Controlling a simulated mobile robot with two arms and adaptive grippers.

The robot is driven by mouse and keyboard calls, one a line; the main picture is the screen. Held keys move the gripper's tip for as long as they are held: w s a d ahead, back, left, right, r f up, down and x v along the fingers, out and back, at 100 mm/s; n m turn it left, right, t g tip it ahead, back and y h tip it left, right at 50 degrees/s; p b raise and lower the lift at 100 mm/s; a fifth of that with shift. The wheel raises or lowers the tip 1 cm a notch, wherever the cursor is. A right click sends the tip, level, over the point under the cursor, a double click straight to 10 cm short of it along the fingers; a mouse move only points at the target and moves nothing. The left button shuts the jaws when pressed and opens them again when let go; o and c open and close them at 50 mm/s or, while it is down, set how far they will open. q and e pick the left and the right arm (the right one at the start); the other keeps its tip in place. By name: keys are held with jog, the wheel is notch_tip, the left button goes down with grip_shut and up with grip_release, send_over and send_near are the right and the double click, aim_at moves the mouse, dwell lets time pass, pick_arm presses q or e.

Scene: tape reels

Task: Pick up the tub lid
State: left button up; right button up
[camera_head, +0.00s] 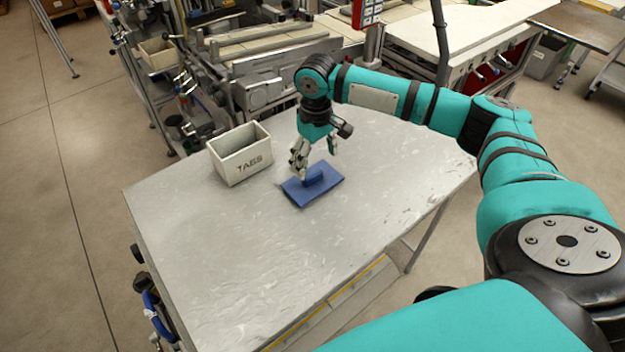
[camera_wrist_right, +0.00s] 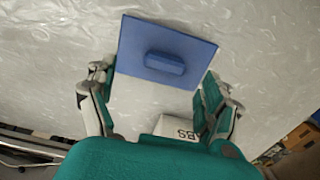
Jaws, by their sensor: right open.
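The tub lid (camera_head: 325,187) is a flat blue rectangle with a raised blue block handle (camera_head: 314,177) on top. It lies on the metal table (camera_head: 240,255). In the right wrist view the lid (camera_wrist_right: 135,45) lies ahead of the fingers, with its handle (camera_wrist_right: 165,63) between their directions. My right gripper (camera_head: 316,162) is open and empty, pointing down just behind the handle, apart from it as far as I can tell. Its fingers also show at both sides of the right wrist view (camera_wrist_right: 155,98). My left gripper is not in view.
Machinery (camera_head: 265,75) stands behind the table. The table's front and left parts are clear.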

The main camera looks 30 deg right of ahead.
aim_at(313, 173)
jog(key=shift+a+f+p, duration=0.2)
jog(key=shift+f+p, duration=0.05)
jog(key=shift+f, duration=1.2)
jog(key=shift+a+f+p, duration=0.2)
jog(key=shift+f, duration=1.25)
jog(key=c, duration=1.4)
jog(key=shift+o, duration=0.2)
jog(key=shift+r, duration=0.1)
